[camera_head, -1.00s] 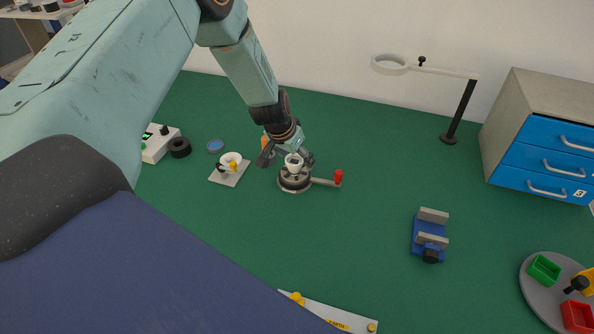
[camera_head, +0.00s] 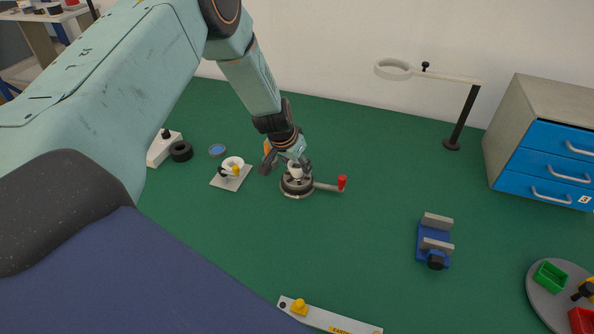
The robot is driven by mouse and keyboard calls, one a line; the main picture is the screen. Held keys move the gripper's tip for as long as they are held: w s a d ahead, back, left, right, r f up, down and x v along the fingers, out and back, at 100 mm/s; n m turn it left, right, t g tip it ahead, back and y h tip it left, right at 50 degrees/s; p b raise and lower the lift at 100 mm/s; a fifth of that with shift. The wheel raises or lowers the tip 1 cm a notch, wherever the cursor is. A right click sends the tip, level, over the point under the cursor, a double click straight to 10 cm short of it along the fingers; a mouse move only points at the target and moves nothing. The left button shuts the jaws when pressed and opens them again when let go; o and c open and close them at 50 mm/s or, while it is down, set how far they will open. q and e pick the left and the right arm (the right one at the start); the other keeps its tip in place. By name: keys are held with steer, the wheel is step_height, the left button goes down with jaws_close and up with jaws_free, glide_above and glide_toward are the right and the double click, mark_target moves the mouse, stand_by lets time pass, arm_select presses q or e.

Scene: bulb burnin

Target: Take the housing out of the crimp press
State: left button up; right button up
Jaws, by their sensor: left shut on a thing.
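The crimp press (camera_head: 297,186) is a round dark and metallic base on the green mat, with a lever ending in a red knob (camera_head: 342,183) to its right. The white housing (camera_head: 295,170) sits at the top of the press, partly hidden by my fingers. My left gripper (camera_head: 288,167) comes down from above and is shut on the housing. I cannot tell whether the housing still touches the press. My right gripper is not in view.
A white plate with a ring-shaped part (camera_head: 232,169) lies left of the press, near a black ring (camera_head: 181,151) and a blue-topped disc (camera_head: 217,150). A blue vise (camera_head: 434,242), ring lamp (camera_head: 451,142) and drawer cabinet (camera_head: 545,145) stand right. The mat's middle is clear.

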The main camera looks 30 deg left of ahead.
arm_select(q)
steer(key=shift+d, duration=0.1)
steer(key=shift+c, duration=0.8)
steer(key=shift+r, duration=0.1)
steer(key=shift+r, duration=0.2)
step_height(320, 180, up, 14)
steer(key=p, duration=1)
steer(key=shift+p, duration=0.3)
